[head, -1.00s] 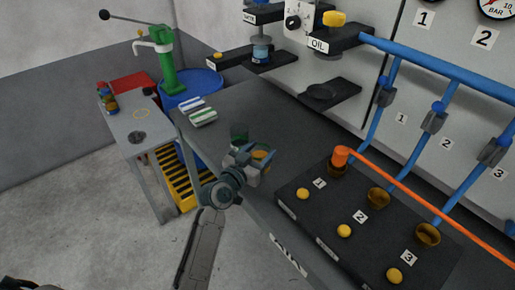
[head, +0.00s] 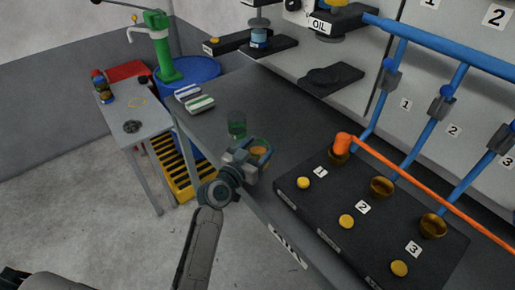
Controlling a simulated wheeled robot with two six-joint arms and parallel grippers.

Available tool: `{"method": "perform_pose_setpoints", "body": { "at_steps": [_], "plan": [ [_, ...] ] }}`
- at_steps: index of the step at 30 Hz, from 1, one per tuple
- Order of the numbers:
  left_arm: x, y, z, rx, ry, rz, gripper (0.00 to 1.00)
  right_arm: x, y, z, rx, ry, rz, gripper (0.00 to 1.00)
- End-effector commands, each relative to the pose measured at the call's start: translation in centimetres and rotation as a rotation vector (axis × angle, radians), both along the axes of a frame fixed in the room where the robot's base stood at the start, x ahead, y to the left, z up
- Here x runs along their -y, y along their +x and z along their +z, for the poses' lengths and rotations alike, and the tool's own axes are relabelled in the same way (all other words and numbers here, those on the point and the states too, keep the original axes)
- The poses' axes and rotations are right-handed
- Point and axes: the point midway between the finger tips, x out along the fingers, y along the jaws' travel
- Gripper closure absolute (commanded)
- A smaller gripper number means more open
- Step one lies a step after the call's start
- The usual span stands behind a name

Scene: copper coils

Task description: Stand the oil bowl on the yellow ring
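The oil bowl (head: 261,149) is a clear greenish glass bowl with amber content, over the dark bench in the middle of the head view. My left gripper (head: 250,154) is at the bowl's near-left side and appears shut on it, though the fingers are small and partly hide it. The yellow ring (head: 137,102) is a thin outline on the grey side table (head: 150,117) at the left, well away from the bowl. Nothing stands on the ring. My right gripper is not in view.
A green glass (head: 237,125) stands on the bench just behind the bowl. Striped blocks (head: 195,100) lie at the bench's far-left corner. A dark round piece (head: 132,127), coloured jars (head: 99,82) and a red item (head: 128,71) are on the side table. A green pump (head: 161,50) stands behind.

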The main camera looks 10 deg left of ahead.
Motion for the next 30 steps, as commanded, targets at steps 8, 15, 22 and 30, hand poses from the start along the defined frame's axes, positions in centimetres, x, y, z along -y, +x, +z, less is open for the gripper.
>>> {"method": "perform_pose_setpoints", "body": {
  "at_steps": [8,15,22,30],
  "plan": [
    [0.0,0.0,0.0,-0.001,0.0,0.0,0.23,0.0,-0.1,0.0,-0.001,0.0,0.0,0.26],
    [0.0,0.0,0.3,-0.001,0.0,0.0,0.23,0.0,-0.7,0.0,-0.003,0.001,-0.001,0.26],
    [-1.7,-4.7,-0.1,-0.002,0.005,0.001,0.23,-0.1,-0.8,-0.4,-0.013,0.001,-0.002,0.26],
    [-3.5,-9.6,0.0,-0.001,0.003,0.0,0.23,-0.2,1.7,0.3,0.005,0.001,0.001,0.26]
  ]
}}
